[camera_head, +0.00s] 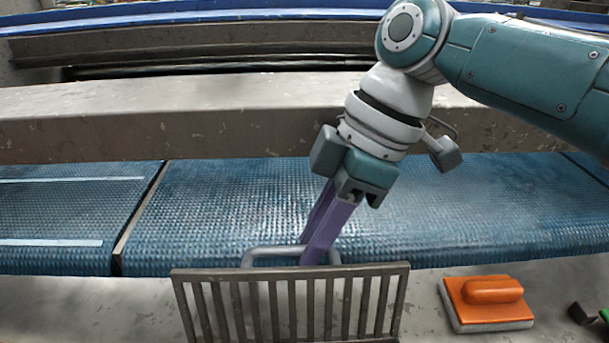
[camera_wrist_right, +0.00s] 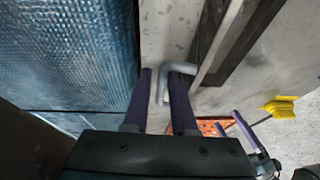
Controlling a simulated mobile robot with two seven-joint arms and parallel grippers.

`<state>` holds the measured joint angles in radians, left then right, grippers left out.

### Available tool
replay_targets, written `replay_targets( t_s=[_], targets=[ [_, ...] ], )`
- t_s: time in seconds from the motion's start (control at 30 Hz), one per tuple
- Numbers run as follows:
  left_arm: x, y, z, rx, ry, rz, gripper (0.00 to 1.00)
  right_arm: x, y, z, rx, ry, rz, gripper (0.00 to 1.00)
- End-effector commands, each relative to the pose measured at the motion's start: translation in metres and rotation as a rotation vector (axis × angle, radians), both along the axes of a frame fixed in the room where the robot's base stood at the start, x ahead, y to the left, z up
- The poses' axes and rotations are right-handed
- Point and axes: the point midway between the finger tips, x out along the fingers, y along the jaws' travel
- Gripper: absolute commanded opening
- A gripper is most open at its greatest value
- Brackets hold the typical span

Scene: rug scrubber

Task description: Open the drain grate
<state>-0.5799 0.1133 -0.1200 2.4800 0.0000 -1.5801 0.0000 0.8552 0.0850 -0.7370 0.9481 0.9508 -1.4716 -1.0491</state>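The drain grate (camera_head: 290,273) is a grey metal frame with upright bars at the bottom of the head view. It stands tilted up, its lower part cut off by the picture edge. Its bent grey handle (camera_head: 262,251) sticks out behind the top edge. My right gripper (camera_head: 312,262) reaches down with purple fingers at the handle. Part of the handle is hidden by the fingers. My left gripper (camera_wrist_right: 248,132) shows partly at the lower right of the wrist view, too small to judge.
An orange scrub brush (camera_head: 487,300) lies on the grey ledge right of the grate. A green and black object (camera_head: 588,315) is at the lower right edge. The blue belt (camera_head: 400,215) beyond the ledge is clear. A yellow item (camera_wrist_right: 281,108) shows in the wrist view.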

Motion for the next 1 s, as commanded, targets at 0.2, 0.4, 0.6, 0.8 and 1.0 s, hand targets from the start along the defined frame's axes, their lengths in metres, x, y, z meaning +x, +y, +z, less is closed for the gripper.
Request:
replay_targets(
  t_s=[0.2, 0.4, 0.6, 0.8, 1.0],
  targets=[
    [0.0, 0.0, 0.0, 0.0, 0.0, 0.0, 0.84, -0.001, 0.001, 0.0, 0.001, 0.002, 0.003, 0.45],
    [0.0, 0.0, 0.0, 0.002, 0.001, -0.002, 0.84, -0.001, 0.001, 0.001, 0.002, 0.003, 0.004, 0.45],
    [0.0, 0.002, 0.005, 0.007, 0.0, -0.005, 0.84, 0.001, -0.008, 0.023, 0.003, 0.0, 0.003, 0.45],
    [0.0, 0.003, 0.007, 0.011, 0.0, -0.007, 0.84, 0.004, -0.024, 0.061, 0.002, -0.002, 0.004, 0.45],
    [0.0, 0.003, 0.007, 0.011, 0.0, -0.007, 0.84, 0.006, -0.035, 0.086, 0.002, 0.0, 0.003, 0.45]
  ],
)
